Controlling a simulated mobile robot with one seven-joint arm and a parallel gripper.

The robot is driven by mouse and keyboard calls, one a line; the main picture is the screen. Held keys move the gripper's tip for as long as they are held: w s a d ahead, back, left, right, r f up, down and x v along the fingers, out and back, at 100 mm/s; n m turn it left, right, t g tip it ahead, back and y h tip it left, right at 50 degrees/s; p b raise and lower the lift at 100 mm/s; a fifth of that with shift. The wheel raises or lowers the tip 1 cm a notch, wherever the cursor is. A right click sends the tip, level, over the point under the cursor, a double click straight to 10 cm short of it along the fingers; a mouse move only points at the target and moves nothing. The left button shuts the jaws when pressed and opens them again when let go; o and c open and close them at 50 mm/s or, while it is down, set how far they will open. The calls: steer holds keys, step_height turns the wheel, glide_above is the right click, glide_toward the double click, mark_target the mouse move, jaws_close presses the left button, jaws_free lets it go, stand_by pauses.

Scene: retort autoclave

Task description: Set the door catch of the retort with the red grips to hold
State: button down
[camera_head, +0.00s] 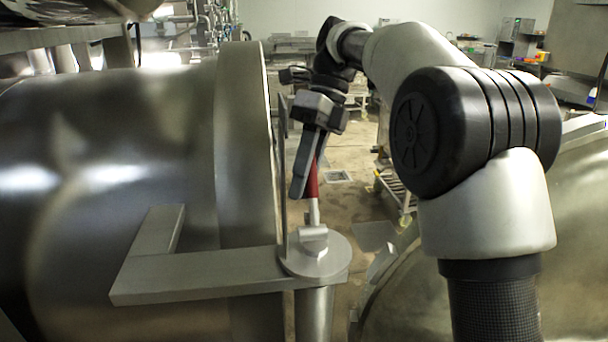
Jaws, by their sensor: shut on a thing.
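The retort (110,160) is a large steel cylinder lying on its side at the left, with a thick rim (243,150) at its mouth. A flat steel bracket (200,272) runs from its side to a round pivot (316,255) on a post. A lever with a red grip (313,182) stands nearly upright on this pivot. My gripper (304,172) points down and is shut on the red grip, hiding its upper part. A thin steel plate (283,150) shows edge-on between the rim and my gripper. I cannot read any catch marking.
Another rounded steel vessel (570,230) stands at the right, partly behind my arm. A low wheeled rack (393,188) stands on the floor between the vessels. Benches and shelves (510,45) line the back. Some floor beyond the pivot is clear.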

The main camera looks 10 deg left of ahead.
steer(key=shift+w+a+f+g, duration=0.1)
steer(key=shift+w+f+g, duration=0.1)
steer(key=shift+w+g, duration=0.25)
steer(key=shift+s, duration=0.1)
steer(key=c, duration=1.9)
jaws_free()
steer(key=shift+f, duration=0.1)
